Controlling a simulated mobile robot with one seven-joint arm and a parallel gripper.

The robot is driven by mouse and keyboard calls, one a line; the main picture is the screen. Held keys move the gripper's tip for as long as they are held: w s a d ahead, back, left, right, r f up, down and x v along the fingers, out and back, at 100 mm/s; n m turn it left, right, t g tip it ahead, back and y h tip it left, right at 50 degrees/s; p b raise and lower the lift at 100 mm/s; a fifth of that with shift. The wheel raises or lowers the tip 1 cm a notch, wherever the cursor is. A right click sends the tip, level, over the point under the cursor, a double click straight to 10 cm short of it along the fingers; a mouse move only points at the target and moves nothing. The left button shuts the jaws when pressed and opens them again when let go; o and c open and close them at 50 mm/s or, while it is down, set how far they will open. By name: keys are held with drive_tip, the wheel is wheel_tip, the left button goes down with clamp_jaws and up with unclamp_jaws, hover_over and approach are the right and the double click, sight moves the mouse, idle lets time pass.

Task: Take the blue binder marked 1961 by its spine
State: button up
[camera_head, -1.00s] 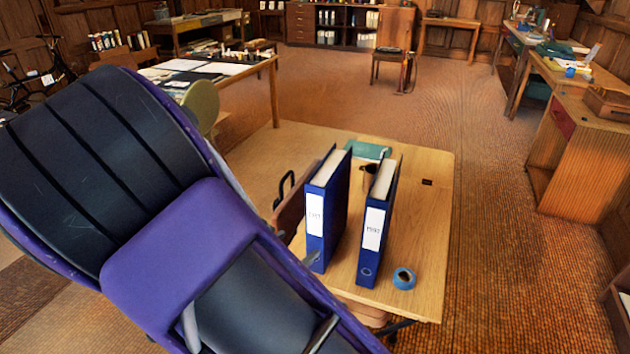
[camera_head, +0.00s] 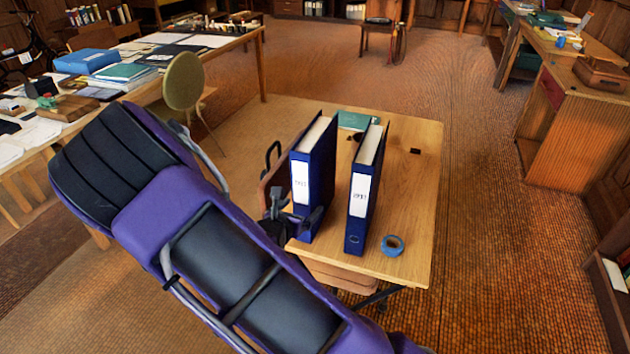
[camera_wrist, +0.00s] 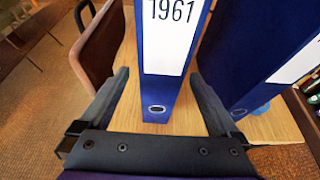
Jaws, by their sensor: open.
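The blue binder marked 1961 (camera_wrist: 160,88) stands upright on a small wooden desk, its white label and finger hole facing my wrist camera. In the head view it is the left of two blue binders (camera_head: 314,178). My gripper (camera_wrist: 160,73) is open, with one finger on each side of the binder's lower spine. I cannot tell whether either finger touches it. In the head view my gripper (camera_head: 292,214) is at the front left of this binder, partly hidden by my arm.
A second blue binder (camera_head: 364,190) stands close on the right; its label is hard to read. A blue tape roll (camera_head: 392,245) lies near the front edge of the desk (camera_head: 415,205). A green book (camera_head: 352,120) lies behind. A brown chair back (camera_wrist: 100,50) is close on the left.

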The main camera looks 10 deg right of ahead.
drive_tip(key=x, duration=0.5)
drive_tip(key=shift+w+d+r+b, duration=0.1)
drive_tip(key=shift+w+r+b, duration=0.05)
drive_tip(key=shift+b, duration=0.2)
clamp_jaws()
drive_tip(key=shift+r, duration=0.1)
